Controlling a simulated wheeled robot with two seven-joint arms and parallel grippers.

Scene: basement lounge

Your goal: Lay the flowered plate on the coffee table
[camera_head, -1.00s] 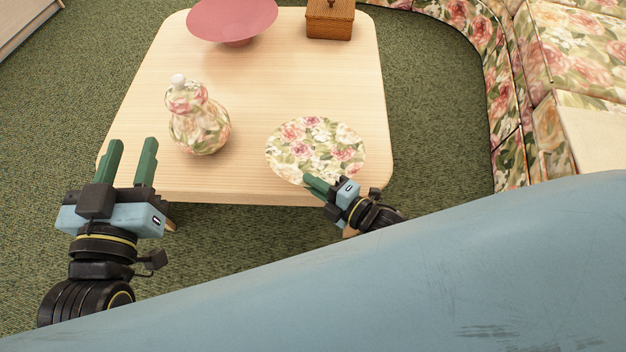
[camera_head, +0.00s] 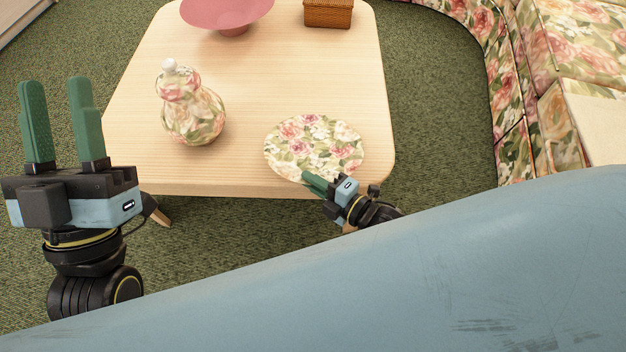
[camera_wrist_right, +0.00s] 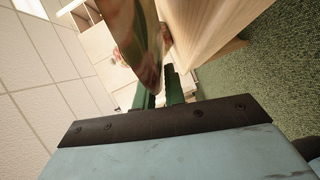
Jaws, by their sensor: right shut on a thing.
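The flowered plate (camera_head: 314,146) is round with pink and white flowers. In the head view it is over the near right part of the pale wood coffee table (camera_head: 260,80). My right gripper (camera_head: 308,180) is shut on the plate's near rim. In the right wrist view the plate (camera_wrist_right: 138,40) shows edge-on between the green fingers (camera_wrist_right: 160,92), beside the table edge (camera_wrist_right: 205,35). I cannot tell whether the plate touches the tabletop. My left gripper (camera_head: 58,120) is open and empty, left of the table.
A flowered jar with a white knob (camera_head: 195,112) stands on the table left of the plate. A pink bowl (camera_head: 228,12) and a wicker box (camera_head: 328,12) stand at the far side. A flowered sofa (camera_head: 510,70) is at the right. The middle of the tabletop is clear.

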